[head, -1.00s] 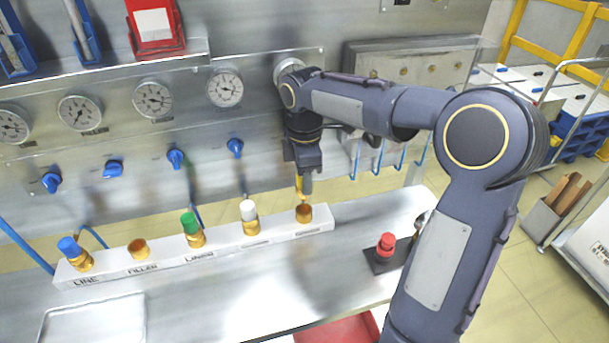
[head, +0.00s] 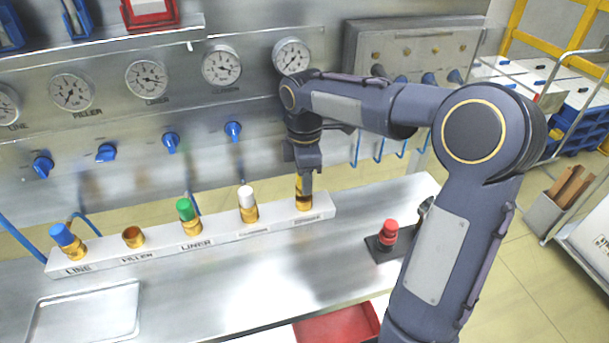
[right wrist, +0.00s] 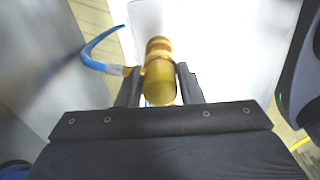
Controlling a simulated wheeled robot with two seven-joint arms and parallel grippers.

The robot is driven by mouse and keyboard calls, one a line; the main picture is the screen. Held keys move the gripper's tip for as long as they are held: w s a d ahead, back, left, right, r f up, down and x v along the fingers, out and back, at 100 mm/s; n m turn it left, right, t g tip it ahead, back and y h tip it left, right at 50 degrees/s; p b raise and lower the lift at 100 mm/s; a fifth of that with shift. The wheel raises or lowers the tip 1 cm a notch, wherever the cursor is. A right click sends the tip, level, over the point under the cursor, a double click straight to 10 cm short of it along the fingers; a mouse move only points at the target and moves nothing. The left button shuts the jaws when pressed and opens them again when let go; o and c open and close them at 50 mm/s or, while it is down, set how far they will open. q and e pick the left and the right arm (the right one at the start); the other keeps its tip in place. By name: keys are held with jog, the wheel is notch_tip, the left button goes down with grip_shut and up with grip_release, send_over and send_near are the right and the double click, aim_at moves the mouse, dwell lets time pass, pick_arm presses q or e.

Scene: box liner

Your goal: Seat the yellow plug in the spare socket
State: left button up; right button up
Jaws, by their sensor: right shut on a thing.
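My right gripper (head: 304,186) is shut on the yellow plug (head: 298,184) at the right end of the white socket rail. The plug is upright and mostly hidden by the fingers. Under it is the brass socket at the rail's right end (head: 305,204), whose label is too small to read. In the right wrist view the plug (right wrist: 160,84) sits between the two fingers (right wrist: 158,78), in line with the brass socket (right wrist: 158,46) and seemingly touching it. I cannot tell how deep it sits. My left gripper is not in view.
The rail (head: 160,252) also carries blue (head: 66,240), green (head: 188,212) and white (head: 247,200) plugs, and an open FILLER socket (head: 133,237). A red-topped button (head: 388,233) stands right. A metal tray (head: 85,312) lies front left. Gauges and blue valves line the panel behind.

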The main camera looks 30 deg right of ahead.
jog(key=shift+f+b, duration=0.55)
jog(key=shift+f, duration=0.4)
jog(key=o, duration=1.1)
jog(key=shift+r, duration=0.15)
notch_tip(320, 180, up, 8)
jog(key=shift+f+p, duration=0.25)
jog(key=shift+p, duration=0.1)
jog(key=shift+r, duration=0.1)
